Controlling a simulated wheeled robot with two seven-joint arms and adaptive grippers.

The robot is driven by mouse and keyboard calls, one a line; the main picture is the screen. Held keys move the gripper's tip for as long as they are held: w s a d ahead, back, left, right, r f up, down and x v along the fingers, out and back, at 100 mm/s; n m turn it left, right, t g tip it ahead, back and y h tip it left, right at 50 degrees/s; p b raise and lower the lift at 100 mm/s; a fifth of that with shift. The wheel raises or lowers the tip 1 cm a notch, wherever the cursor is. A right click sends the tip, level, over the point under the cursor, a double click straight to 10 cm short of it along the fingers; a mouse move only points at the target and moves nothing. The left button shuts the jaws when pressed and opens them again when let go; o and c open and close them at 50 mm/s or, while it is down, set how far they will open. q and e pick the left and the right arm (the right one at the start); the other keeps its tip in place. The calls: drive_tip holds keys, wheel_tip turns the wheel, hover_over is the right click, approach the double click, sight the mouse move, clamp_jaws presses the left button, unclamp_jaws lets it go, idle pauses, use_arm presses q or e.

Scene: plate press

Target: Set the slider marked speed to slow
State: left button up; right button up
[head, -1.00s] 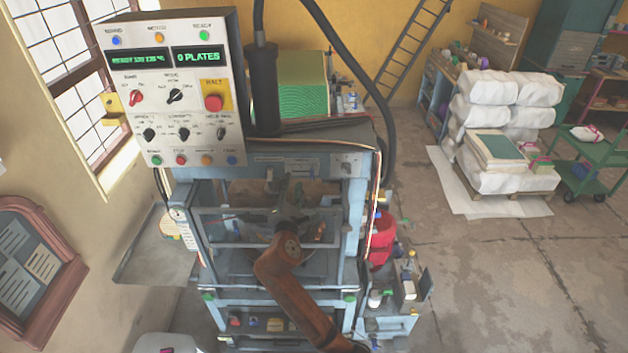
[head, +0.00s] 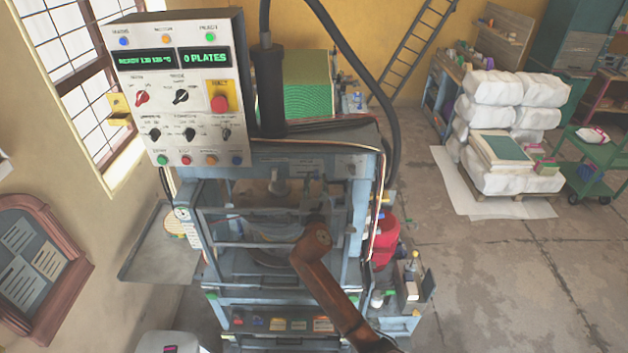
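The press (head: 275,273) stands in front of me with its control box (head: 195,95) at upper left. I cannot make out a slider marked speed; the small labels are too blurred to read. My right arm comes in from the lower right, and its gripper (head: 314,219) is at the front opening of the press, right of its middle. The gripper is small and dark, so its fingers cannot be told apart. Whether it touches the press cannot be told. My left gripper is not in view.
The control box has several black knobs, a red knob (head: 142,98), a red halt button (head: 220,103) and a display reading 0 PLATES. A red bucket (head: 384,240) stands at the press's right side. A side shelf (head: 150,250) is at left.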

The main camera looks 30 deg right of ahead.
drive_tip(key=shift+w+d, duration=0.2)
drive_tip(key=shift+w, duration=0.2)
drive_tip(key=shift+c, duration=0.3)
clamp_jaws()
